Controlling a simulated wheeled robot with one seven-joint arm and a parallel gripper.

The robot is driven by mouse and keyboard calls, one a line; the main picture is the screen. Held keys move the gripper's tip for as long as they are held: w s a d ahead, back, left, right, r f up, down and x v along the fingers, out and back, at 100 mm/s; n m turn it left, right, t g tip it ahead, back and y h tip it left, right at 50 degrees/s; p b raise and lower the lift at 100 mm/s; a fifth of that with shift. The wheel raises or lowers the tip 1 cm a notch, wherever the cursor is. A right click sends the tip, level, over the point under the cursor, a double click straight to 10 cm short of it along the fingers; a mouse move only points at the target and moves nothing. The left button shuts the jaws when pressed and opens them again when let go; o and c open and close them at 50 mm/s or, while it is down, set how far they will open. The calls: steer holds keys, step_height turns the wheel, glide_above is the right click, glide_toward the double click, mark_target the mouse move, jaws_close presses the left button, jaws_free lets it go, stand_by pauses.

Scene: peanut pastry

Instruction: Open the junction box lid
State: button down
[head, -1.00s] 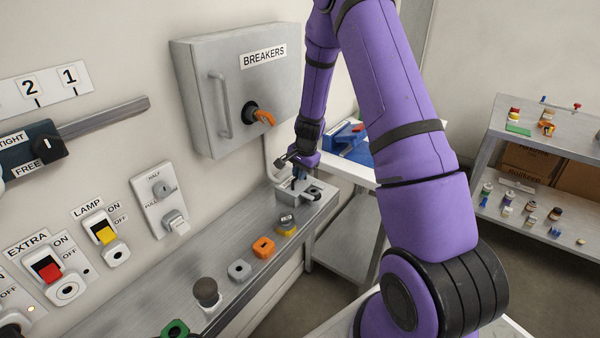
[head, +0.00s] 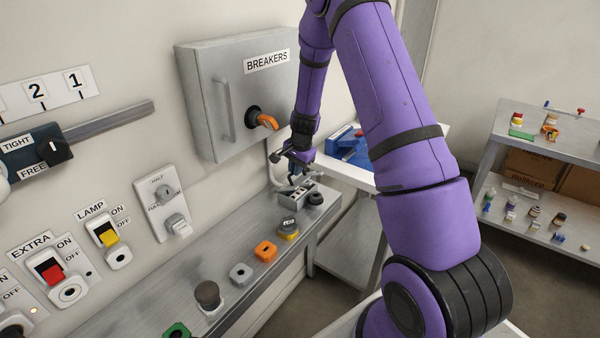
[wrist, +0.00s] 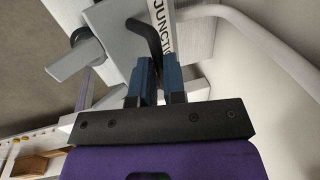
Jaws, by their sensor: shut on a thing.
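The grey junction box (head: 296,195) sits at the far end of the grey shelf. In the head view its top shows a pale panel with dark marks. Its lid seems to be raised, though my gripper hides much of it. My gripper (head: 297,172) is at the box, shut on a dark bent handle (wrist: 148,42), seen between the blue fingers (wrist: 156,80) in the wrist view. A grey plate (wrist: 113,30) is beside the handle, with a strip lettered "JUNCTI" (wrist: 161,15). A dark round knob (head: 315,199) is at the box's right end.
The breakers cabinet (head: 225,85), with its orange knob (head: 267,122), is on the wall left of my arm. A blue bin (head: 350,145) stands on a table behind.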

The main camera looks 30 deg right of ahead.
steer(key=shift+w+a+r, duration=0.1)
steer(key=shift+w+a, duration=0.25)
steer(key=shift+w, duration=0.35)
steer(key=c, duration=1.2)
jaws_free()
steer(key=shift+w, duration=0.15)
